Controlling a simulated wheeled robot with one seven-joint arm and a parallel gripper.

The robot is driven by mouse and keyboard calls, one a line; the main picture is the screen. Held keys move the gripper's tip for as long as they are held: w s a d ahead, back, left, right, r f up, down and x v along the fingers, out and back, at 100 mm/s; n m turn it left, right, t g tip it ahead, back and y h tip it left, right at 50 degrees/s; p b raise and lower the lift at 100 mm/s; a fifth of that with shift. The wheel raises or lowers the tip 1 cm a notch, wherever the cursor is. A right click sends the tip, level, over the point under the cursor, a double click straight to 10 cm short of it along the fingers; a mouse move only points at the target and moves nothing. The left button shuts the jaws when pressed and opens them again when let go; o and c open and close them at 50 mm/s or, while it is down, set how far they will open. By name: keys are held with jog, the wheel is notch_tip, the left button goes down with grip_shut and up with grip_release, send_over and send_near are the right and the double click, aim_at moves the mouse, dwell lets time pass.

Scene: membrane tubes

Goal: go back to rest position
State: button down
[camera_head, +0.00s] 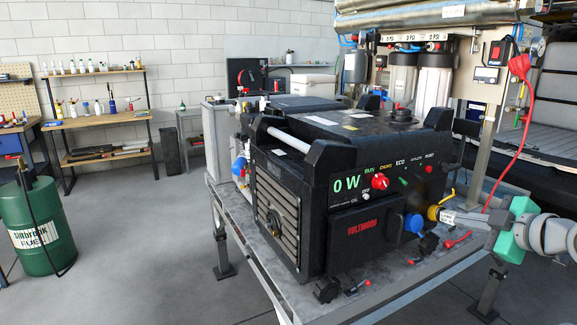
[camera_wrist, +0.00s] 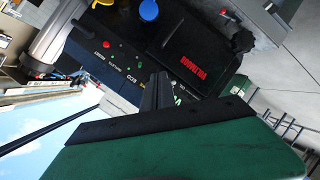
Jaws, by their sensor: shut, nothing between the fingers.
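My gripper (camera_head: 447,216) is at the right of the head view, its green body behind the fingers and my arm reaching in from the right edge. The fingers are closed together with nothing between them. They point left at the front face of a black generator (camera_head: 345,240), near its yellow cap (camera_head: 433,212). Whether they touch the cap cannot be told. In the wrist view the closed fingers (camera_wrist: 157,90) show dark in front of the generator's panel (camera_wrist: 140,50). The panel shows "0 W" and a red knob (camera_head: 380,181).
The generator stands on a metal table (camera_head: 245,250). A blue cap (camera_head: 414,223) sits beside the yellow one. A red cable (camera_head: 519,120) hangs close behind my gripper. Filter housings (camera_head: 402,80) stand behind. A green fuel drum (camera_head: 40,225) is at left; floor between is clear.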

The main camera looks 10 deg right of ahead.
jog(key=w+a+f+m+g+p, duration=0.1)
jog(key=a+f+m+g+p, duration=0.2)
jog(key=a, duration=0.7)
jog(key=w+a+f+m+g+p, duration=0.1)
jog(key=a+f+m+g+p, duration=0.3)
jog(key=a, duration=0.6)
jog(key=s+a+f+m+g+h, duration=0.1)
jog(key=s+a+f+m, duration=0.1)
jog(key=s+a+f, duration=0.3)
jog(key=s+a+f+m+g+p, duration=0.1)
jog(key=s+a+f+m+g, duration=0.1)
jog(key=s, duration=0.8)
notch_tip(320, 180, down, 3)
jog(key=a+m, duration=0.1)
jog(key=a, duration=0.1)
jog(key=shift+a+h, duration=0.4)
jog(key=shift+w, duration=0.1)
